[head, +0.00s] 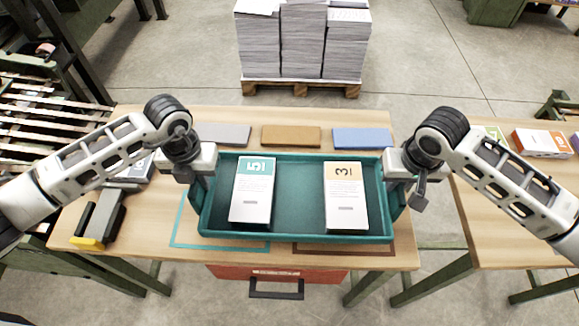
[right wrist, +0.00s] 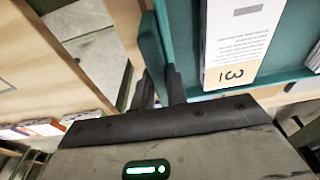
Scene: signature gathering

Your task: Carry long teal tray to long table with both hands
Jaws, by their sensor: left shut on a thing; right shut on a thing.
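The long teal tray (head: 297,238) is over the wooden table, held between my two grippers. Two white booklets stand or lie in it: one with a teal top band marked 5 (head: 252,195) at left, one with a tan band marked 3 (head: 346,198) at right. My left gripper (head: 197,190) is shut on the tray's left end wall. My right gripper (head: 405,190) is shut on its right end wall. In the right wrist view the gripper fingers (right wrist: 168,88) straddle the teal wall (right wrist: 152,45). Whether the tray touches the tabletop is hard to tell.
The table (head: 110,225) bears grey, brown (head: 291,136) and blue (head: 360,138) blocks behind the tray, and a grey-yellow tool (head: 100,220) at left. Another wooden table (head: 500,225) stands at right beyond a gap. Paper stacks on a pallet (head: 300,88) stand behind. A red drawer (head: 230,272) is in front.

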